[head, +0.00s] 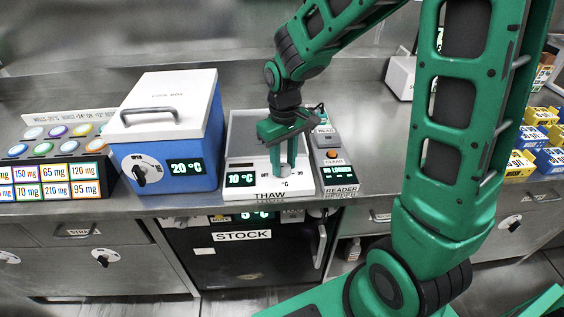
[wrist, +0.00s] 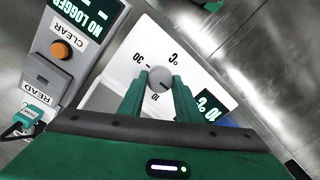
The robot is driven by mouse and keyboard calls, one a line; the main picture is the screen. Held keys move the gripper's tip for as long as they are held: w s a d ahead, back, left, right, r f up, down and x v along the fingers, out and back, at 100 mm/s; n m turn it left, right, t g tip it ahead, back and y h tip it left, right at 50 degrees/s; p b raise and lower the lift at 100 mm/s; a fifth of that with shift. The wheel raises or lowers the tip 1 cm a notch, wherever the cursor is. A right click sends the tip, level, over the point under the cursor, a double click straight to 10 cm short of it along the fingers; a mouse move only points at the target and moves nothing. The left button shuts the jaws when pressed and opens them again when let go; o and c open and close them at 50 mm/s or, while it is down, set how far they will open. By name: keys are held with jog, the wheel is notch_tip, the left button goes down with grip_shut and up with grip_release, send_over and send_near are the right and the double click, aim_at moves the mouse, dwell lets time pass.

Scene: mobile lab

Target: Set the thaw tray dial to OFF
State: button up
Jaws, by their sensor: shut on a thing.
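The white thaw tray (head: 240,146) stands on the steel counter, with a "THAW" label at its front edge and a small display (head: 240,179) reading 10 °C. Its round grey dial (wrist: 160,77) shows in the wrist view, with a dark pointer line and the marks "30" and "°C" around it. My gripper (wrist: 160,90) is shut on the dial, one green finger on each side. In the head view my gripper (head: 284,168) points down at the front of the tray and mostly hides the dial.
The reader (head: 334,160) with its orange CLEAR button (wrist: 61,50) stands close beside the tray. A blue cool box (head: 181,155) reading 20 °C stands at the left. A stock fridge (head: 240,262) is below the counter.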

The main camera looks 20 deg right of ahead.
aim_at(284, 166)
jog(key=shift+w+a+r, duration=0.1)
jog(key=shift+w, duration=0.1)
dwell(0.4)
jog(key=o, duration=1)
jog(key=shift+o, duration=0.3)
jog(key=shift+s, duration=0.1)
notch_tip(284, 166, up, 11)
jog(key=shift+f, duration=0.2)
